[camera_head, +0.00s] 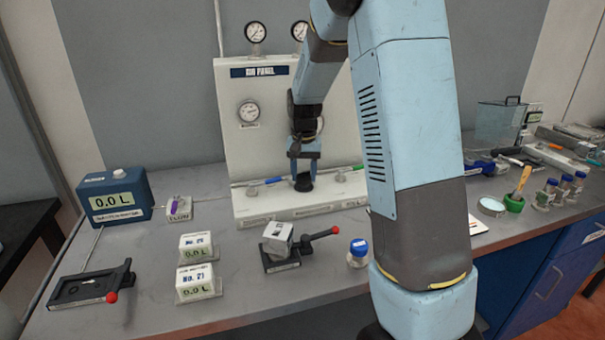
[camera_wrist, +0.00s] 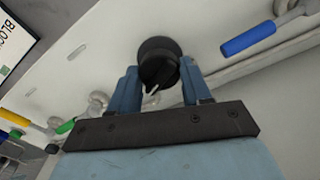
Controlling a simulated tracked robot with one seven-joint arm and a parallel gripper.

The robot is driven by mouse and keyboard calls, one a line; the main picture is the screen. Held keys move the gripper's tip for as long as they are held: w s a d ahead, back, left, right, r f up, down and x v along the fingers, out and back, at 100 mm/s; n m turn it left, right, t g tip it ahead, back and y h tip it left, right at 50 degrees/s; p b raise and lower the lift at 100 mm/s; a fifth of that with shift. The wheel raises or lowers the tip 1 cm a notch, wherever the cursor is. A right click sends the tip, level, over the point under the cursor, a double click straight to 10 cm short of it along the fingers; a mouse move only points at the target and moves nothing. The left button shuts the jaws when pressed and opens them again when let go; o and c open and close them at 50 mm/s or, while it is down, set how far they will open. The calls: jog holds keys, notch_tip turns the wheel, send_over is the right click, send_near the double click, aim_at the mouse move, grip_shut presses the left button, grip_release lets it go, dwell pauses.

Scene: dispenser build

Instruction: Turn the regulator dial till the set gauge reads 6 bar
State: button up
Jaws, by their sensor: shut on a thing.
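The black regulator dial (camera_wrist: 158,62) sits low on the white gas panel (camera_head: 240,165). In the head view the dial (camera_head: 304,183) shows just below my gripper (camera_head: 304,160). In the wrist view my gripper (camera_wrist: 162,88) has its two blue fingers on either side of the dial, shut on it. A small pale pointer mark shows on the dial's near side. A round gauge (camera_head: 249,112) is on the panel's left face; its needle is too small to read. Two more gauges stand on top, one at left (camera_head: 255,32) and one (camera_head: 299,30) partly behind my arm.
A blue-handled valve (camera_head: 272,181) and a green-handled valve (camera_head: 350,169) flank the dial. The blue handle (camera_wrist: 248,37) is close to my gripper in the wrist view. A clamp with a red knob (camera_head: 287,246), display blocks (camera_head: 197,247) and a blue-capped jar (camera_head: 358,252) stand in front.

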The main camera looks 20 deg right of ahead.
aim_at(304, 173)
jog(key=shift+m, duration=0.3)
jog(key=o, duration=1)
jog(key=shift+o, duration=0.2)
jog(key=shift+r, duration=0.1)
notch_tip(304, 173, up, 14)
jog(key=shift+f, duration=0.2)
